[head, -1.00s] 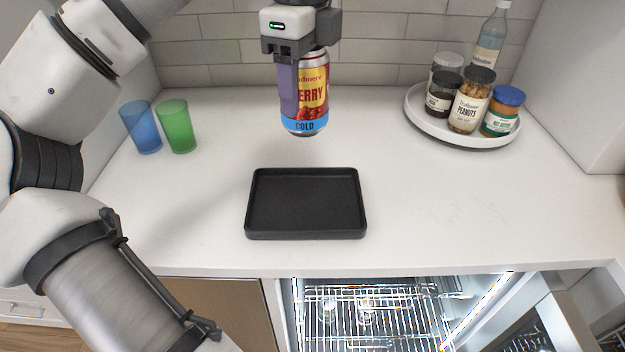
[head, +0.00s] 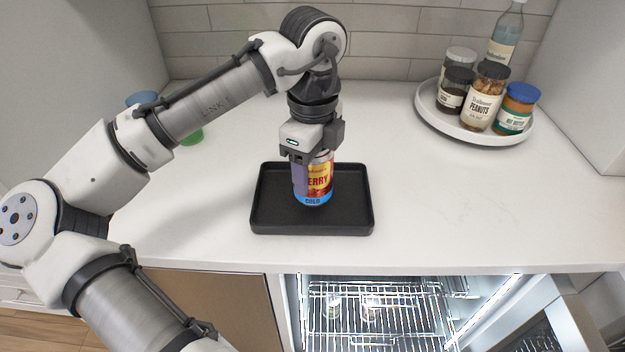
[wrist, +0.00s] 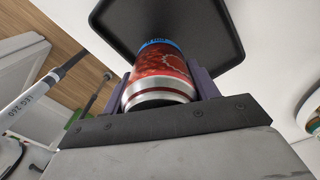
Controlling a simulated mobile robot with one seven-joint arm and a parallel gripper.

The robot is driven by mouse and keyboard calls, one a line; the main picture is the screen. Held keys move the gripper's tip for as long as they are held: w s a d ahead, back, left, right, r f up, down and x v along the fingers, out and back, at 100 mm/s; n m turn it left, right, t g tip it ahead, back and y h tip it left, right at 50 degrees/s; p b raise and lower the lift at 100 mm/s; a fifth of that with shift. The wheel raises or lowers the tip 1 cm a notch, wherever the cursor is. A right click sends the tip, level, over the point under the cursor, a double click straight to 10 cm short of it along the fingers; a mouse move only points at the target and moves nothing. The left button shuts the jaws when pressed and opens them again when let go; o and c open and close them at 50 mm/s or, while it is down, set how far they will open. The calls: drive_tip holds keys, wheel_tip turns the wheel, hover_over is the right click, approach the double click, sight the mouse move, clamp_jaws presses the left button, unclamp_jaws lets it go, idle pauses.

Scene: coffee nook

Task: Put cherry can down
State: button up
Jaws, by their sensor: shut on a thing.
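The cherry can (head: 319,183) is red and yellow with a blue band marked COLD at its bottom. It is upright over the black tray (head: 265,218), near the tray's middle. My gripper (head: 312,176) is shut on the can from above. In the wrist view the can (wrist: 160,75) sits between the two purple fingers, with the dark tray (wrist: 212,30) beyond it. I cannot tell whether the can's base touches the tray floor.
A white round turntable (head: 430,108) with several jars and a bottle (head: 505,40) stands at the back right. A blue cup (head: 148,98) and a green cup (head: 193,136) are partly behind my arm. An open lit fridge (head: 375,310) with wire racks lies below the counter's front edge.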

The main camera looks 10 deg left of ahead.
sight(313, 183)
drive_tip(key=shift+f, duration=1.85)
drive_tip(key=shift+f, duration=0.2)
drive_tip(key=o, duration=1.3)
drive_tip(key=shift+c, duration=0.2)
drive_tip(key=shift+r, duration=0.1)
wheel_tip(313, 183, up, 12)
drive_tip(key=shift+r+b, duration=0.15)
drive_tip(key=shift+b, duration=0.15)
